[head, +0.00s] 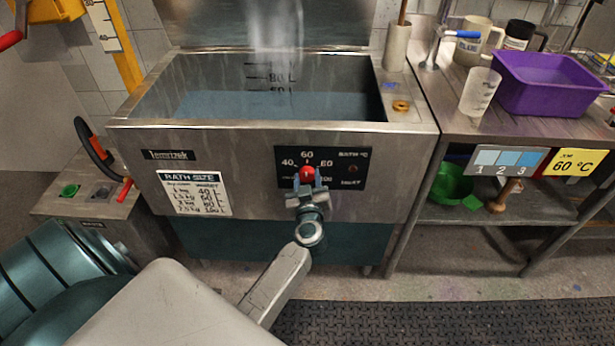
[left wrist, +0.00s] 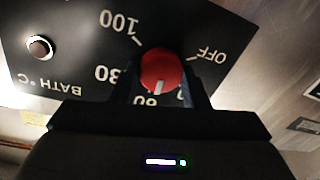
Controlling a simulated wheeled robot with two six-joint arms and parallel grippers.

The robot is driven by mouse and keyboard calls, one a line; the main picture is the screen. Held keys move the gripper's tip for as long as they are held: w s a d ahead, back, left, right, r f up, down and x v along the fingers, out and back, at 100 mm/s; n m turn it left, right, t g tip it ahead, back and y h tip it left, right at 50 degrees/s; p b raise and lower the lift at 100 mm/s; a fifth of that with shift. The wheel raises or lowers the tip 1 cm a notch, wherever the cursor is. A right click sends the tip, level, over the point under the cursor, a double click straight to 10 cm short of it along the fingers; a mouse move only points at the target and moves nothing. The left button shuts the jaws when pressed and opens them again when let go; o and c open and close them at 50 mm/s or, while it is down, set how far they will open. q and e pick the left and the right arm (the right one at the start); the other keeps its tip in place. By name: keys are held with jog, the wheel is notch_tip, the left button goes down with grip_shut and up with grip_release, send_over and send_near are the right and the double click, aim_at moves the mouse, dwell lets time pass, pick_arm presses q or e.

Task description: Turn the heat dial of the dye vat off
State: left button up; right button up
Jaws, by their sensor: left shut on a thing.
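The dye vat (head: 125,123) is a steel tank of blue-grey liquid with a black control panel (head: 345,157) on its front. The red heat dial (head: 307,173) sits on that panel and also shows in the left wrist view (left wrist: 160,66). Its white pointer mark faces the 60 label, which is partly covered. The OFF label (left wrist: 208,55) is visible in the left wrist view, where the panel appears upside down. My left gripper (head: 307,187) is shut on the dial, one finger on each side. My right gripper is not in view.
A bath size card (head: 194,193) is on the vat front, left of the panel. A steel table (head: 450,125) at the right carries a purple tub (head: 550,83) and a translucent beaker (head: 480,92). A dark rubber mat (head: 420,322) covers the floor in front.

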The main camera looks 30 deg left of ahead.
pick_arm(q)
jog(key=n+p, duration=0.3)
jog(key=p, duration=0.1)
jog(key=shift+r+n, duration=0.2)
jog(key=shift+n, duration=0.2)
jog(key=shift+n+h+p, duration=0.3)
jog(key=shift+p, duration=0.1)
jog(key=n+p, duration=0.2)
jog(key=n, duration=0.1)
jog(key=shift+s+a, duration=0.1)
jog(key=n, duration=0.2)
jog(key=n+p, duration=0.1)
jog(key=n, duration=0.1)
jog(key=shift+f+n+h, duration=0.2)
jog(key=shift+n+h, duration=0.1)
jog(key=shift+n, duration=0.1)
jog(key=n, duration=0.4)
jog(key=shift+a+f+h, duration=0.1)
jog(key=shift+h, duration=0.2)
jog(key=n+b, duration=0.1)
jog(key=n, duration=0.4)
jog(key=shift+b, duration=0.3)
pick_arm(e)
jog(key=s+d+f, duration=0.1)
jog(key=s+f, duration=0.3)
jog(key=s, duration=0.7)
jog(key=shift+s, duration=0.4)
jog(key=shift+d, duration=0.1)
pick_arm(q)
jog(key=o, duration=1)
